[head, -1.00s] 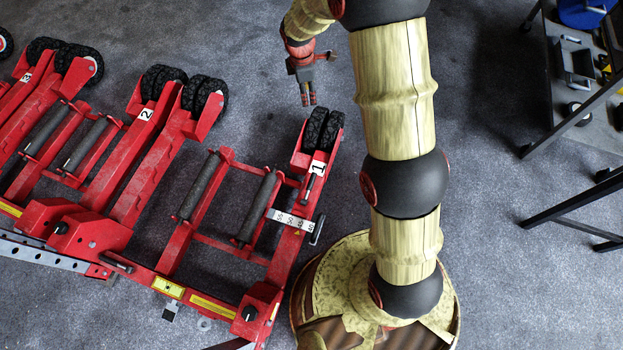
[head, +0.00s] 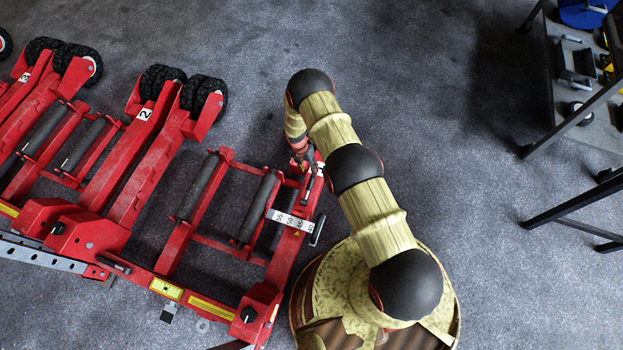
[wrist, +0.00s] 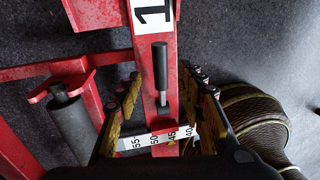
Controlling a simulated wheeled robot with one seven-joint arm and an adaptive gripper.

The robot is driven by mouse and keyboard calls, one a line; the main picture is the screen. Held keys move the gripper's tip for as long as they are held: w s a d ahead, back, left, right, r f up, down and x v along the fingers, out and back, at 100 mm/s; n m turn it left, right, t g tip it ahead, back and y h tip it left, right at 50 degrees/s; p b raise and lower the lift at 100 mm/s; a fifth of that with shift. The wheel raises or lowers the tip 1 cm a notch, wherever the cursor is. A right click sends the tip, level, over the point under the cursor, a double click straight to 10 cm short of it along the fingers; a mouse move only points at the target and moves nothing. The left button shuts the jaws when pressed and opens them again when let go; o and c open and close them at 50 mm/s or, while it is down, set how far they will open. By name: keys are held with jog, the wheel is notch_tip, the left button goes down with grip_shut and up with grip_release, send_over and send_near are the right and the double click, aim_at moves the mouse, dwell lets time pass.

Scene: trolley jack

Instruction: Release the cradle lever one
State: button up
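The cradle lever one (wrist: 160,66) is a black handle on the red beam marked 1 in the wrist view. It lies roughly along the beam, its lower end at a small dark mount. My gripper (wrist: 163,76) is open, with one finger on each side of the beam and lever. A gap shows between the lever and both fingers, so nothing is held.
A white scale strip (wrist: 160,140) crosses the beam below the lever. A grey roller (wrist: 72,125) lies to the left. Another black handle (head: 317,230) sticks out at the beam's right side. Cradle two (head: 145,115) stands to the left.

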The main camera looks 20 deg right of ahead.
aim_at(311, 179)
jog(key=f+b, duration=0.1)
jog(key=f, duration=0.1)
jog(key=f+b, duration=0.1)
jog(key=f, duration=0.2)
jog(key=s+d+f+b, duration=0.1)
jog(key=f, duration=0.2)
jog(key=shift+d, duration=0.1)
jog(key=shift+c, duration=1.4)
grip_shut()
